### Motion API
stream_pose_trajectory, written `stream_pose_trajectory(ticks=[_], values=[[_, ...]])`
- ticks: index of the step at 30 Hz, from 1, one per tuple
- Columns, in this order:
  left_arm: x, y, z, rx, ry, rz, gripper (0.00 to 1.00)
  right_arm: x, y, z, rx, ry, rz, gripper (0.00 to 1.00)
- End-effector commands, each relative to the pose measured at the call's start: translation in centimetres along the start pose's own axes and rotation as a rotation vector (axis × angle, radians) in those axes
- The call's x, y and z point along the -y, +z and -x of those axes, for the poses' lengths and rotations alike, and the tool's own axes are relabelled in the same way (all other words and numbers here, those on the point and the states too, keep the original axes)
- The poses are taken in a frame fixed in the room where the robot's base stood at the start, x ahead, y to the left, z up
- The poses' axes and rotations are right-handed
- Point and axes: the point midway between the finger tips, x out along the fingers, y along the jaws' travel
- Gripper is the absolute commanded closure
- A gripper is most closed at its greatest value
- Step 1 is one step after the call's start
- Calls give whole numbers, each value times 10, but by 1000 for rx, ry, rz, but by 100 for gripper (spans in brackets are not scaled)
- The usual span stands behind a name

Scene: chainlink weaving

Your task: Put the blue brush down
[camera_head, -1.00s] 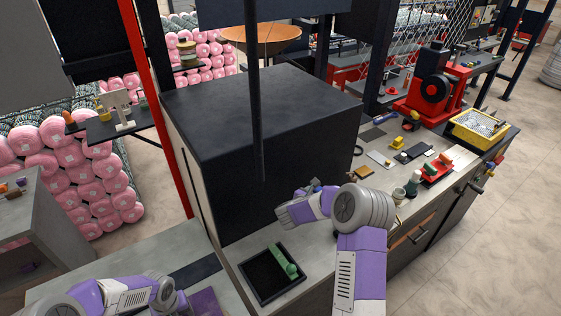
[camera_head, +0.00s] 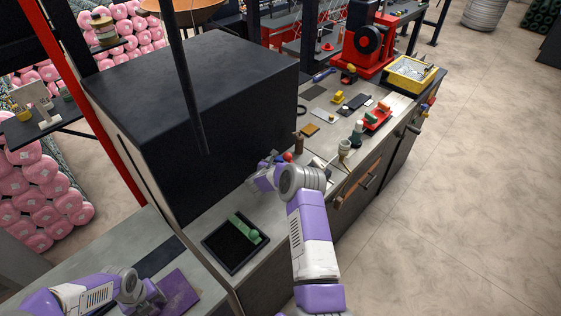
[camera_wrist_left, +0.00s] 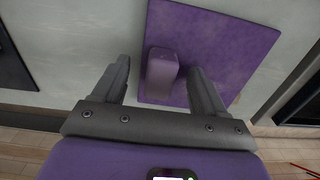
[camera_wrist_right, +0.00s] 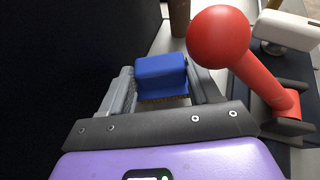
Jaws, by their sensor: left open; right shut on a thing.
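The blue brush (camera_wrist_right: 162,78) is between the fingers of my right gripper (camera_wrist_right: 165,92) in the right wrist view, with tan bristles at its lower edge. In the head view my right gripper (camera_head: 268,172) is beside the large black box, over the back of the bench. I cannot tell whether the brush touches the bench top. My left gripper (camera_wrist_left: 160,85) is open and empty in the left wrist view, above a purple mat (camera_wrist_left: 225,55) with a purple block (camera_wrist_left: 161,72) on it.
A red ball-topped lever (camera_wrist_right: 250,65) stands close right of my right gripper. The black box (camera_head: 215,85) walls its left side. A black tray (camera_head: 212,243) holds a green tool (camera_head: 246,230). Tools and a red-black machine (camera_head: 368,45) are farther along the bench.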

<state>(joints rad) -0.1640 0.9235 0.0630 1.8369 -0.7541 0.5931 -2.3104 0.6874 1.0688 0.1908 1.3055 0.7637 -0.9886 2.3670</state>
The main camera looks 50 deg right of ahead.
Motion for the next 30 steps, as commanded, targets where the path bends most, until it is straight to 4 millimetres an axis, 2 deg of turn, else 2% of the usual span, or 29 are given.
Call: stream_pose_trajectory(ticks=[12, 27, 28, 30], values=[[0, 0, 0, 0, 0, 0, 28, 0, -8, -38, 2, -2, 0, 74], [0, 0, 0, 0, 0, 0, 28, 0, -13, -43, 1, -1, 0, 74], [0, 0, 0, 0, 0, 0, 28, 0, -13, -43, 1, 0, 0, 35], [0, 0, 0, 0, 0, 0, 28, 0, -12, -43, 1, 0, 0, 28]])
